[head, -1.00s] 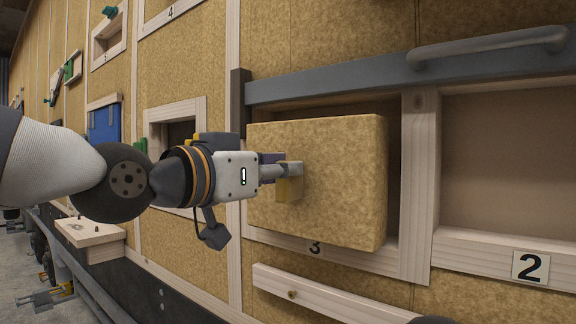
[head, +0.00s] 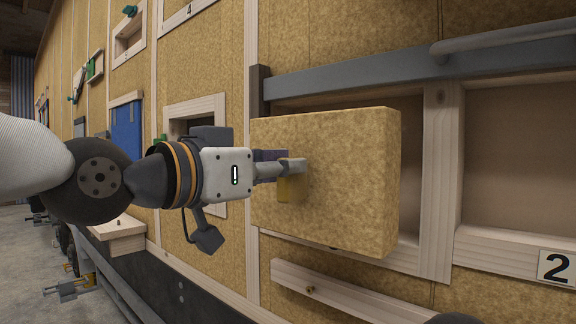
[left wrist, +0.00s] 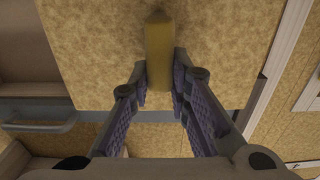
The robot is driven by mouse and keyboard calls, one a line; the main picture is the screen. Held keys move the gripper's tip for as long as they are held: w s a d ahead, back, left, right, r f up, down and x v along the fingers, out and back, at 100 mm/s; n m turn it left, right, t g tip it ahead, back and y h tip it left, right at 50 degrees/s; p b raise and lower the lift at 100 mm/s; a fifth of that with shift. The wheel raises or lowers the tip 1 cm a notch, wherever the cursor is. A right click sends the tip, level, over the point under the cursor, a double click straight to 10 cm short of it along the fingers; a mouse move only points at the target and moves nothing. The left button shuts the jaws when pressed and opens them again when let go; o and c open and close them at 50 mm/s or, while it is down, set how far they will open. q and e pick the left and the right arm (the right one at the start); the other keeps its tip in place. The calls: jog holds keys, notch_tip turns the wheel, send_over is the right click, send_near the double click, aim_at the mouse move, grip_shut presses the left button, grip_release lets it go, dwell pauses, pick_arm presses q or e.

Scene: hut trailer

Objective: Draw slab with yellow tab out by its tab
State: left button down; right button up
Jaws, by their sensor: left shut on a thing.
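The slab (head: 345,185) is a thick tan fibre block in front of the wall opening labelled 3 in the earlier view. It stands proud of the wooden frame, with its right side face showing and the opening visible behind it. Its yellow tab (head: 287,190) is on the front face. My left gripper (head: 290,166) is shut on the tab. In the left wrist view the tab (left wrist: 159,50) sits between the two fingertips (left wrist: 160,85), against the slab face (left wrist: 100,45). The slab's back edge is hidden. My right gripper is not in view.
A grey rail (head: 350,75) with a bar handle (head: 500,45) runs above the opening. An empty framed opening labelled 2 (head: 556,267) lies at right. A wooden strip (head: 340,290) runs below. A small wooden shelf (head: 118,236) juts out at lower left.

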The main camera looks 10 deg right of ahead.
pick_arm(q)
jog(key=shift+v, duration=2.5)
jog(key=shift+r, duration=0.1)
